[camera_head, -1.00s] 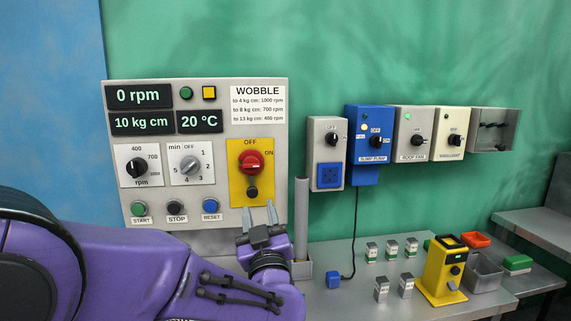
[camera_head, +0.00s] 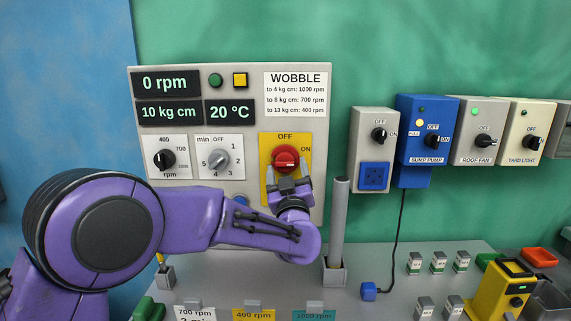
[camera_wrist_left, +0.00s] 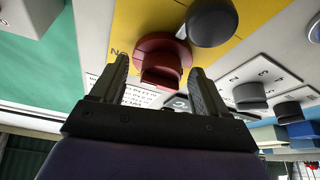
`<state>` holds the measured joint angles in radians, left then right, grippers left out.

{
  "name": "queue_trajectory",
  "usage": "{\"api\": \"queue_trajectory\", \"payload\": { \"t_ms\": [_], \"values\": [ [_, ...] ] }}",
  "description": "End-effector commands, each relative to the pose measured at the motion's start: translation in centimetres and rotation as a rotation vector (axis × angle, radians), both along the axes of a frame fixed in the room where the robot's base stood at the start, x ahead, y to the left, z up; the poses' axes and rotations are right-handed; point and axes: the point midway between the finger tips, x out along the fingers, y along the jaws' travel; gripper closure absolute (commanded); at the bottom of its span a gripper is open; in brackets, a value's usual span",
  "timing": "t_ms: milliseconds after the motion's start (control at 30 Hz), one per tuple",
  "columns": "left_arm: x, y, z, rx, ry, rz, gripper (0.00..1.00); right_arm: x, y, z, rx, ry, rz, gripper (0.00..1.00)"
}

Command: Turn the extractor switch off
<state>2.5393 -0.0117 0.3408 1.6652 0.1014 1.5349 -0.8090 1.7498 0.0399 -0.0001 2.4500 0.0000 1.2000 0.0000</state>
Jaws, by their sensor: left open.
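The extractor switch is a red rotary knob (camera_head: 286,157) on a yellow plate (camera_head: 267,142), with OFF above it and ON at its upper right. Which label it points to is hard to tell. In the left wrist view the red knob (camera_wrist_left: 160,62) shows ahead, between the two finger lines, with a dark round part (camera_wrist_left: 212,22) beside it on the yellow plate. My left gripper (camera_head: 289,184) is open and empty, its fingers just below and in front of the knob in the head view. Contact cannot be made out. My right gripper is not in view.
The grey control panel (camera_head: 236,186) holds displays and other dials. My left arm hides its lower buttons. A grey upright post (camera_head: 338,225) stands close right of my gripper. Several switch boxes, including a blue one (camera_head: 414,155), hang further right.

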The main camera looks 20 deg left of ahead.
Motion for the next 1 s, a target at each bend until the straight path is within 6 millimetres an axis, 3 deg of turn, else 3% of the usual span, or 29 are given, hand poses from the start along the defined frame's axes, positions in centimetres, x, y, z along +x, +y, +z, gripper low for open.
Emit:
{"api": "queue_trajectory", "payload": {
  "t_ms": [300,500,1000],
  "values": [
    [0.5,0.43,0.19,0.0,0.0,0.003,0.25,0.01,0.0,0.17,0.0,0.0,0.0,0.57],
    [0.47,0.45,0.18,0.001,0.0,0.004,0.8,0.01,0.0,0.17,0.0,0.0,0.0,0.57],
    [0.5,0.34,0.09,-0.12,-0.034,0.005,0.8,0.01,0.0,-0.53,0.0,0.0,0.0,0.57]
  ]
}}
